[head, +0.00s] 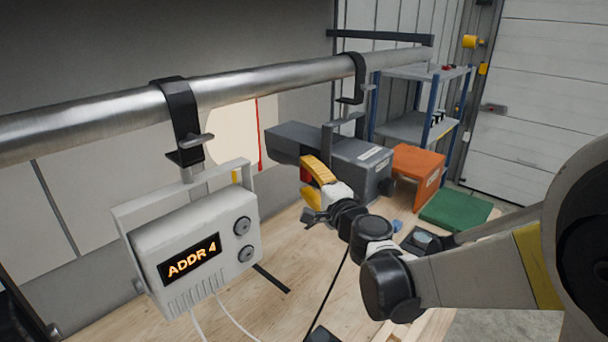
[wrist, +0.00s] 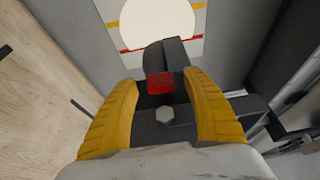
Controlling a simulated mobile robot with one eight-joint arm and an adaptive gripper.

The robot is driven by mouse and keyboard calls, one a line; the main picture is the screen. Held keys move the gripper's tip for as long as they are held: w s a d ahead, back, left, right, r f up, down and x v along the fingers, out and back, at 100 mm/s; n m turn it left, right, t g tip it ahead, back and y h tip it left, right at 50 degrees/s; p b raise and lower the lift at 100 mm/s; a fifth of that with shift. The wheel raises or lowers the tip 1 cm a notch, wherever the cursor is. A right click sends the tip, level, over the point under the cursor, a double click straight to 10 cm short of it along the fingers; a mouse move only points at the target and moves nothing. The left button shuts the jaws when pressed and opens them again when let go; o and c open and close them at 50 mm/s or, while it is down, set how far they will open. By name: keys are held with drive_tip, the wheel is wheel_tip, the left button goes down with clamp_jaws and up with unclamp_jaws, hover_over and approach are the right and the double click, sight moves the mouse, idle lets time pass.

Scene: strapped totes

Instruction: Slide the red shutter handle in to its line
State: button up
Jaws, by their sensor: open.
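The red shutter handle (wrist: 160,83) is a small block on a dark grey slide in the wrist view. It lies between the two yellow fingers of my gripper (wrist: 163,76), which are open around it. I cannot tell whether either finger touches it. A pale round light patch (head: 231,132) lies on the wall, close to a red line (head: 259,134).
The lamp hangs from a steel pipe (head: 270,77) by a black clamp. A white box (head: 195,245) reading ADDR 4 hangs nearer, left of my gripper. An orange box (head: 417,168) and a green mat (head: 455,210) lie right. A wooden bench (head: 275,310) is below.

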drive_tip(key=v, duration=1)
drive_tip(key=shift+s, duration=0.15)
drive_tip(key=s+f+n+g+b, duration=0.5)
drive_tip(key=s+f+n+b, duration=0.2)
drive_tip(key=s+f+n, duration=0.3)
drive_tip(key=s+d+f+n+g+h+b, duration=0.3)
drive_tip(key=s+d+f+h, duration=0.4)
drive_tip(key=s+d+f, duration=0.4)
drive_tip(key=shift+s+f+g+b, duration=0.55)
drive_tip(key=shift+f+g+b, duration=0.3)
drive_tip(key=shift+b, duration=0.35)
drive_tip(key=shift+w, duration=0.1)
